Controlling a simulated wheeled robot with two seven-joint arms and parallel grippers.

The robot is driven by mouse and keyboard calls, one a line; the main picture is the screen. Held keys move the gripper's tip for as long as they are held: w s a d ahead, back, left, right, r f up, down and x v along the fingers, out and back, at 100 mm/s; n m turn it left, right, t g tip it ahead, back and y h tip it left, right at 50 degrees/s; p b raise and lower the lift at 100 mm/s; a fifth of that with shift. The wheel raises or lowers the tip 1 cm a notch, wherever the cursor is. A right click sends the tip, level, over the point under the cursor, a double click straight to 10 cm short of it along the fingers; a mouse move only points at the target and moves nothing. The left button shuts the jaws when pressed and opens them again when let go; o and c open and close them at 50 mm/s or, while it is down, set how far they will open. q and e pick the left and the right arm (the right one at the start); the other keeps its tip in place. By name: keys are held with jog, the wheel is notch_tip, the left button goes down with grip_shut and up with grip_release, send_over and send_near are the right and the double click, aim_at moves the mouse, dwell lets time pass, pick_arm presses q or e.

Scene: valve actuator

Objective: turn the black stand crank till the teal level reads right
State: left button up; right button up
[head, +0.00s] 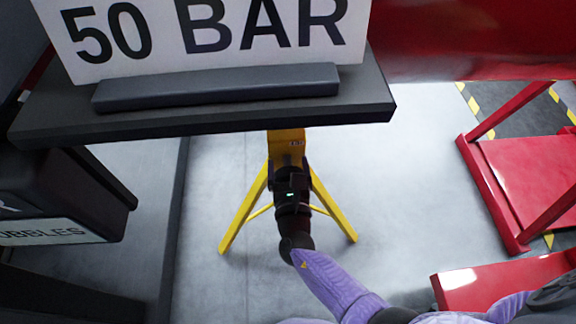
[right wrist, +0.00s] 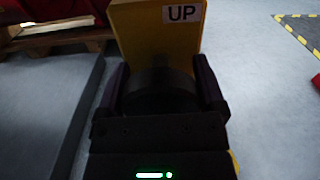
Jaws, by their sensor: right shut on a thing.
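The yellow stand (head: 286,142) stands on splayed yellow legs on the floor, below the table edge in the head view. My right gripper (head: 289,176) reaches up to its front from below. In the right wrist view my right gripper (right wrist: 160,90) has its two dark fingers on either side of the round black crank part (right wrist: 160,80) and is shut on it. Behind it is the yellow body with an "UP" label (right wrist: 181,15). The rest of the crank is hidden by the gripper. I cannot make out the teal level in either view. My left gripper is not in view.
A dark table (head: 240,121) with a "50 BAR" sign (head: 215,35) overhangs the stand's top. A dark bin (head: 60,195) is at left. Red frames (head: 525,165) stand at right. Pale floor around the stand's legs is clear.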

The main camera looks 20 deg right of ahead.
jog(key=shift+f+m, duration=0.1)
jog(key=shift+m, duration=0.3)
jog(key=m+b, duration=0.2)
jog(key=m, duration=0.2)
jog(key=shift+d+f, duration=0.1)
jog(key=m+b, duration=0.2)
jog(key=m, duration=0.2)
jog(key=shift+s+m, duration=0.1)
jog(key=shift+m, duration=0.3)
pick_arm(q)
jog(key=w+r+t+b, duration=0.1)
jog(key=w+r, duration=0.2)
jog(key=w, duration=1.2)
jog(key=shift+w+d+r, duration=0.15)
pick_arm(e)
jog(key=shift+d+m, duration=0.1)
jog(key=shift+m, duration=0.6)
jog(key=o, duration=1)
jog(key=shift+c, duration=0.2)
